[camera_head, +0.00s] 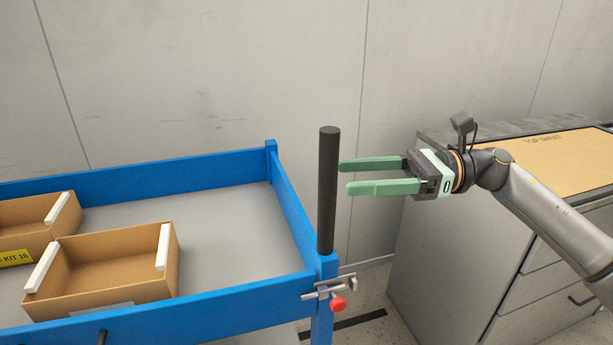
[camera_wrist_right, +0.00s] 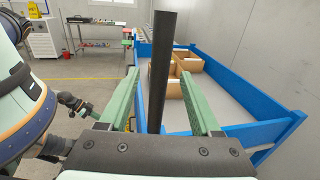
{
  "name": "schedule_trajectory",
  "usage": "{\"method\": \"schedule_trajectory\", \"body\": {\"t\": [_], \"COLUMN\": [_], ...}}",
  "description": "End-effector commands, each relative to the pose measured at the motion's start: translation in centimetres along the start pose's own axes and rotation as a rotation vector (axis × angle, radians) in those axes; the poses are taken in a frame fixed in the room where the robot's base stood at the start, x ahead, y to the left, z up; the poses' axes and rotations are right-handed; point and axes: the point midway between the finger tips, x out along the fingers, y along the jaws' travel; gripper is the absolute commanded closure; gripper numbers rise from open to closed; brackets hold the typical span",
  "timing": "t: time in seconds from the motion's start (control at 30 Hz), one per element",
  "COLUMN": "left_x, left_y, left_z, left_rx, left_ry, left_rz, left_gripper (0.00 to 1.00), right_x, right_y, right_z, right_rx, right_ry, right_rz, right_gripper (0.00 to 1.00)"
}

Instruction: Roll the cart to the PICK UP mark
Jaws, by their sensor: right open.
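The cart (camera_head: 222,309) has a blue frame and a grey deck, and fills the left of the head view. A black upright post (camera_head: 328,190) stands at its near right corner, above a small clamp with a red knob (camera_head: 337,303). My right gripper (camera_head: 344,177) is open, its green fingers pointing left at the post, tips close beside it. In the right wrist view the post (camera_wrist_right: 160,70) shows between the fingers (camera_wrist_right: 166,85); whether it is inside the tips is unclear. A small dark and green shape at left there may be my left gripper. I see no PICK UP mark.
Cardboard boxes (camera_head: 110,277) with white strips sit on the cart. A grey drawer cabinet (camera_head: 450,250) stands at right, with floor between it and the cart. A wall (camera_head: 220,80) is behind. Benches (camera_wrist_right: 100,32) and a yellow floor line (camera_wrist_right: 100,78) show farther off.

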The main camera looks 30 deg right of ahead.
Motion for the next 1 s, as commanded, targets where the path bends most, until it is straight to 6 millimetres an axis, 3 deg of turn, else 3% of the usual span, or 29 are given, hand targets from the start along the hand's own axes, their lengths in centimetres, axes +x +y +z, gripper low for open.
{"method": "schedule_trajectory", "body": {"t": [0.17,0.4,1.0], "left_x": [-0.1,-0.2,-0.8], "left_y": [0.0,0.1,0.4], "left_z": [0.0,-0.2,-1.3], "left_rx": [0.000,-0.001,-0.003], "left_ry": [0.000,0.000,0.002], "left_rz": [0.000,0.001,0.006], "left_gripper": [1.00,1.00,1.00], "right_x": [3.3,5.5,7.9], "right_y": [0.1,0.0,0.0], "right_z": [-0.1,0.1,0.1], "right_rx": [0.002,-0.001,0.002], "right_ry": [0.006,0.001,-0.002], "right_rz": [0.001,0.000,-0.002], "right_gripper": [0.36,0.36,0.36]}}
